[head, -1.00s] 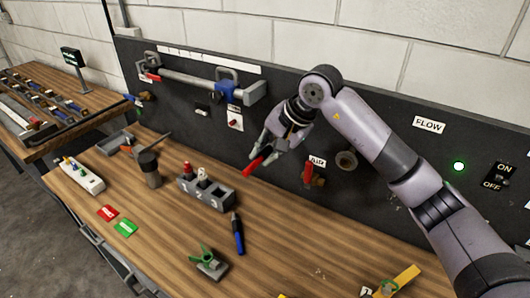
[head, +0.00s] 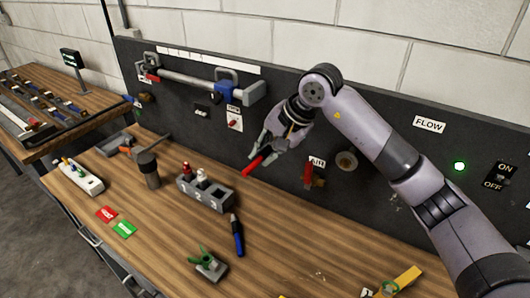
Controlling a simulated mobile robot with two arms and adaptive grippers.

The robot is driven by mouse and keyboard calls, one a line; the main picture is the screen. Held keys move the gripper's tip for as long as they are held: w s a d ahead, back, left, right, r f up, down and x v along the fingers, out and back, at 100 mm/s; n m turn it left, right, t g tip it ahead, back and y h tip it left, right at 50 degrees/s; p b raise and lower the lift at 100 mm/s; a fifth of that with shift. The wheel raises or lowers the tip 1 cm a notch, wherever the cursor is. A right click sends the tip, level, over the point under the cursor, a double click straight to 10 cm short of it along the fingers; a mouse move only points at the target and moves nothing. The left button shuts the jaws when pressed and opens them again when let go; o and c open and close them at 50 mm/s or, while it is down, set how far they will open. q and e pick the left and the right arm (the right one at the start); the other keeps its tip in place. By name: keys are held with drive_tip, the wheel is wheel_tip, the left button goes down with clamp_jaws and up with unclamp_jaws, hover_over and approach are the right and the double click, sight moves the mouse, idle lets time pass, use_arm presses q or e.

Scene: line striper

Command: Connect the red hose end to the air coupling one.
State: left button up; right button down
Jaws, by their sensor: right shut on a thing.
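My right gripper (head: 270,152) is shut on a red hose end (head: 254,166), a short red stick-like piece that tilts down to the left. The gripper holds it in the air in front of the dark back panel, above the bench. The air coupling (head: 313,181), with a red part and brassy metal, is on the panel below the AIR label (head: 317,162), to the right of the hose end and apart from it. A round port (head: 346,161) sits just right of it. My left gripper is out of view.
A grey numbered block (head: 206,191) with bottles stands on the bench below the gripper. The front middle wood is mostly clear.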

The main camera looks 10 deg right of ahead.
sight(271, 147)
drive_tip(key=shift+w+d+b, duration=0.45)
drive_tip(key=shift+w+d, duration=0.75)
drive_tip(key=shift+w, duration=0.05)
idle(1.5)
drive_tip(key=c, duration=1.5)
unclamp_jaws()
drive_tip(key=shift+w+d, duration=0.1)
drive_tip(key=shift+c, duration=0.2)
drive_tip(key=shift+o, duration=0.5)
drive_tip(key=shift+o, duration=0.4)
drive_tip(key=shift+o, duration=1.3)
drive_tip(key=shift+r, duration=0.1)
drive_tip(key=p+v, duration=0.2)
drive_tip(key=v, duration=0.5)
